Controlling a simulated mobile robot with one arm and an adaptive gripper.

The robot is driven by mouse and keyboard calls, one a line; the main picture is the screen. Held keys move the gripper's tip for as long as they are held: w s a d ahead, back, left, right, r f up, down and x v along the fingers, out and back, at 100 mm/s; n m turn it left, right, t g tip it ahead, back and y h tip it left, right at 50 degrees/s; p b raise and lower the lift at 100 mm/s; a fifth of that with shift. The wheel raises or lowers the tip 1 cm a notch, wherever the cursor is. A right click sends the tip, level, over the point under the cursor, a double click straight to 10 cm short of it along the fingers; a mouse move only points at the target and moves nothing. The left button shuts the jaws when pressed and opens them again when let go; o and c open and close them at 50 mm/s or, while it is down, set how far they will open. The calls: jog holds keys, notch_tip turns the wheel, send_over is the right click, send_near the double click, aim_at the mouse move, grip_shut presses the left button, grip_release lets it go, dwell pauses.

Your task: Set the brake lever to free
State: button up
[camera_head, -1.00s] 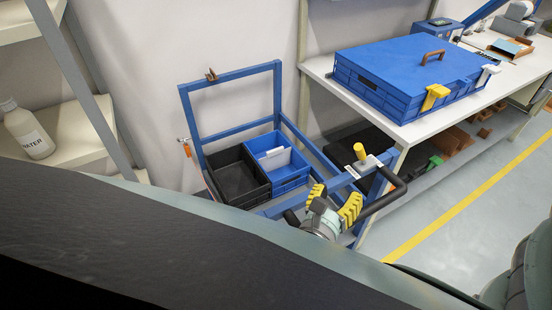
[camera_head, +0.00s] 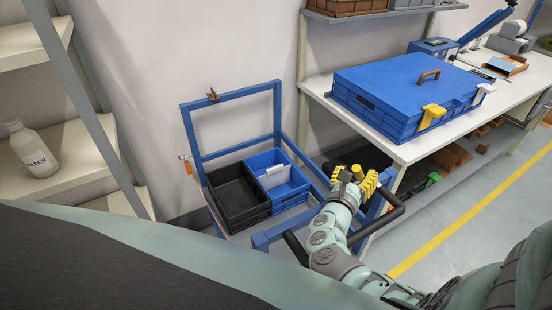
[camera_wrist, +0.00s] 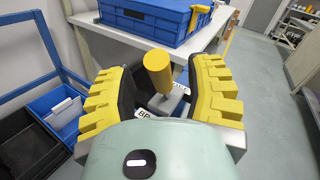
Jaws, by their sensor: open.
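The brake lever is a short post with a yellow cylindrical knob (camera_wrist: 159,72) on a grey base, mounted on the blue cart frame (camera_head: 232,86). In the wrist view the knob stands between the two yellow-padded fingers of my gripper (camera_wrist: 159,95), with a gap on each side. A white label (camera_wrist: 146,116) beside the base is partly hidden by my gripper. In the head view the knob (camera_head: 357,172) shows between the fingers of my open gripper (camera_head: 358,185), which hide the lever's base.
The cart holds a black crate (camera_head: 262,211) and a blue crate (camera_head: 305,188). A black handle (camera_head: 398,208) curves close to the right of my gripper. A white table (camera_head: 402,153) with a blue lidded box (camera_head: 395,82) stands behind. A shelf with a bottle (camera_head: 33,155) is at left.

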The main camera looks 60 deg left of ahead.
jog(key=shift+x, duration=0.85)
jog(key=shift+o, duration=0.4)
grip_shut()
